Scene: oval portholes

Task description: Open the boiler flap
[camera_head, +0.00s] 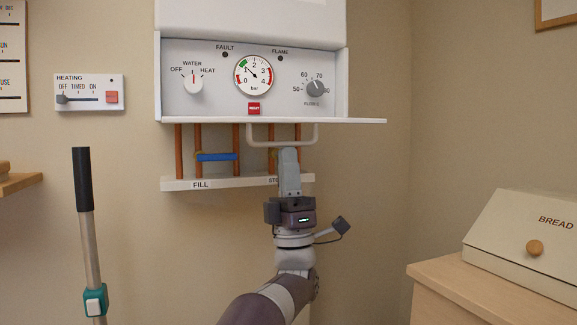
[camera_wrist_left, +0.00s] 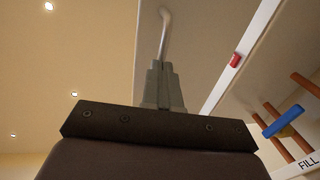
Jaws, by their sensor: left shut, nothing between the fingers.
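The boiler (camera_head: 250,20) hangs on the wall with its control panel (camera_head: 215,100) uncovered. The boiler flap (camera_head: 360,121) juts out below the panel, seen nearly edge-on and roughly level. Its pale bar handle (camera_head: 316,135) hangs under it, and the handle also shows in the left wrist view (camera_wrist_left: 166,30). My left gripper (camera_head: 289,152) is shut and empty, just under the handle, with its tips (camera_wrist_left: 160,66) close to the bar. I cannot tell whether they touch. My right gripper is not in view.
Copper pipes (camera_head: 179,150), a blue lever (camera_head: 217,157) and a white rail (camera_head: 230,183) marked FILL lie behind and left of my left gripper. A black-handled pole (camera_head: 83,180) stands at the left. A bread bin (camera_head: 530,235) sits at the right.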

